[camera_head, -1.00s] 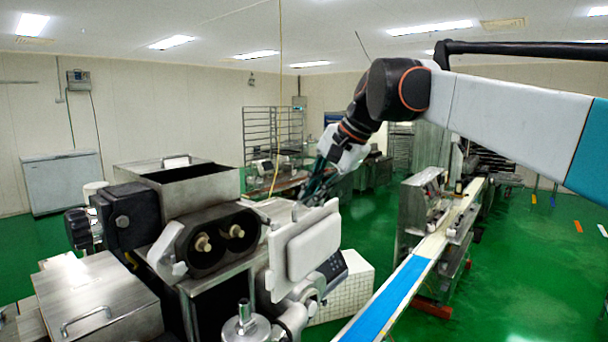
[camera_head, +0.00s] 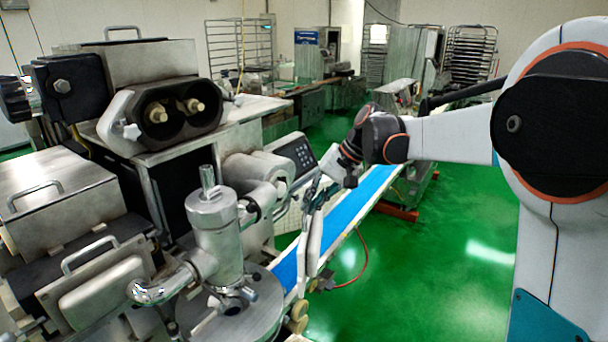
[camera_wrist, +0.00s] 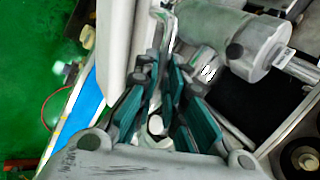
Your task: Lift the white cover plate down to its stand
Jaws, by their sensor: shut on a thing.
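The white cover plate (camera_head: 314,243) hangs nearly edge-on and upright below my gripper, in front of the blue belt in the head view. My gripper (camera_head: 313,192) is shut on it near its top edge. In the wrist view the plate (camera_wrist: 118,40) shows as a pale slab just left of the fingers. The teal-padded fingers (camera_wrist: 163,78) close around a thin metal piece beside it. The machine's front with two round openings (camera_head: 174,112) stands uncovered at upper left. I cannot make out the stand; the plate's lower end is near the machine's base.
A steel cylinder (camera_head: 212,215) on a round steel table (camera_head: 240,318) stands left of the plate. The blue conveyor belt (camera_head: 368,192) runs behind it. A red cable (camera_head: 362,262) trails to the right. Open green floor (camera_head: 440,260) lies at right.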

